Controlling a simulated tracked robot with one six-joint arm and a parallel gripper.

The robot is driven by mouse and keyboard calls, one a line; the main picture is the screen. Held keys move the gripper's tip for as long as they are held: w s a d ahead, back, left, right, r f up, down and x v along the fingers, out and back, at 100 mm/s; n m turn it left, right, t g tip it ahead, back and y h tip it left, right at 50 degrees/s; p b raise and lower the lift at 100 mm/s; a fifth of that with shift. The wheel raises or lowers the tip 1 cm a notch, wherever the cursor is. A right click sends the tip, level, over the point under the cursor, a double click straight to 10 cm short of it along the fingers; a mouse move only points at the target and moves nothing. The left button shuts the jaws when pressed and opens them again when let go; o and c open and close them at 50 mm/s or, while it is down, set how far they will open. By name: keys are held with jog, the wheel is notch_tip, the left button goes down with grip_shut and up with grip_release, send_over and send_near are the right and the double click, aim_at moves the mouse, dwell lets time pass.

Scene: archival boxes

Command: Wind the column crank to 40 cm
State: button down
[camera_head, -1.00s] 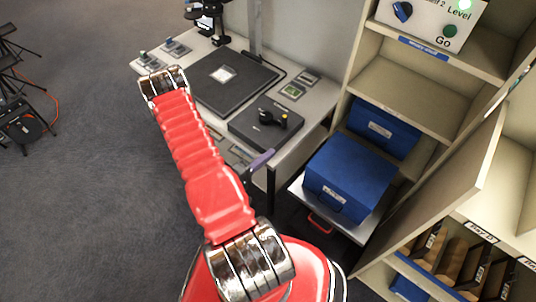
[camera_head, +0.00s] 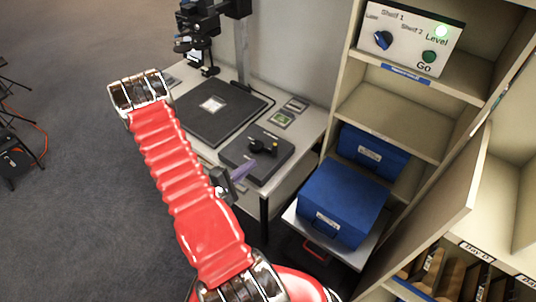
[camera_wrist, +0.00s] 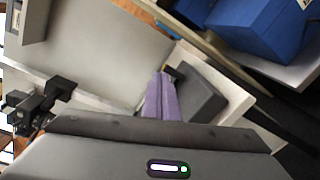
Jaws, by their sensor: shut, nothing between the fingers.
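The copy stand's column (camera_head: 243,45) rises at the back of the table, with a black camera head (camera_head: 197,30) on it. A black block (camera_head: 240,160) at the table's front right carries a black crank-like handle with a yellow part (camera_head: 262,146). My gripper (camera_head: 243,171) has purple fingers and is in front of this block, apart from the handle as far as I can tell. In the wrist view, the shut purple fingers (camera_wrist: 161,97) point toward a dark block (camera_wrist: 197,95), probably the same one. No height reading is legible.
The dark baseboard (camera_head: 190,118) holds a pale card. Blue boxes (camera_head: 340,195) sit to the right on a pull-out shelf and in the cabinet. A control panel (camera_head: 408,42) with a green light stands above.

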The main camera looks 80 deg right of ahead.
aim_at(274, 150)
jog(key=n, duration=0.4)
jog(key=f+n+t+y, duration=0.1)
jog(key=n, duration=0.4)
jog(key=w+a+f+n, duration=0.1)
jog(key=n, duration=0.4)
jog(key=shift+t+y, duration=0.3)
jog(key=x, duration=0.9)
jog(key=r+x, duration=0.1)
jog(key=x, duration=0.3)
jog(key=shift+s+d+f, duration=0.1)
jog(key=shift+s+d, duration=0.15)
jog(key=shift+d, duration=0.25)
jog(key=shift+w+d, duration=0.1)
